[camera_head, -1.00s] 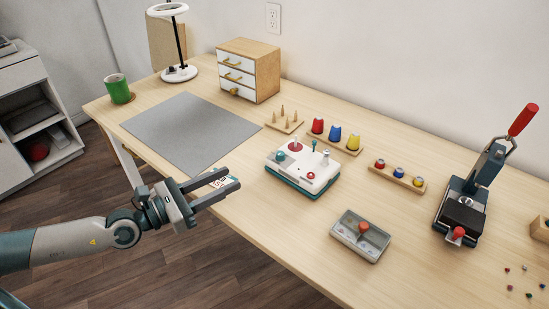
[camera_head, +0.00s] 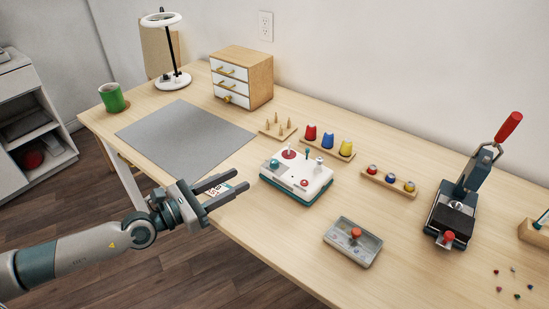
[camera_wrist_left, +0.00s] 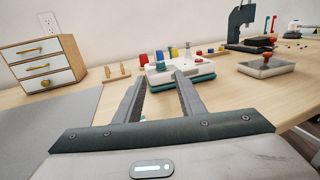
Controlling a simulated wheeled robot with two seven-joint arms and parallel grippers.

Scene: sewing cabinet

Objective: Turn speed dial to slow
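The white machine with a teal base (camera_head: 297,178) sits mid-table. On its top I see a teal knob (camera_head: 274,163) at the left, a red disc (camera_head: 289,154) with a pin, a teal lever (camera_head: 307,154), a small pale knob (camera_head: 319,163) and a red button (camera_head: 304,183). I cannot tell which is the speed dial or read its setting. My left gripper (camera_head: 241,180) is open and empty at the table's front edge, left of the machine and apart from it. In the left wrist view the machine (camera_wrist_left: 187,70) shows ahead of the fingers (camera_wrist_left: 161,77). My right gripper is not in view.
A grey tray (camera_head: 340,247) with a red-topped item is in front of the machine. A press (camera_head: 455,205) is at the right. The grey mat (camera_head: 185,138) is bare. A printed card lies behind my left fingers.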

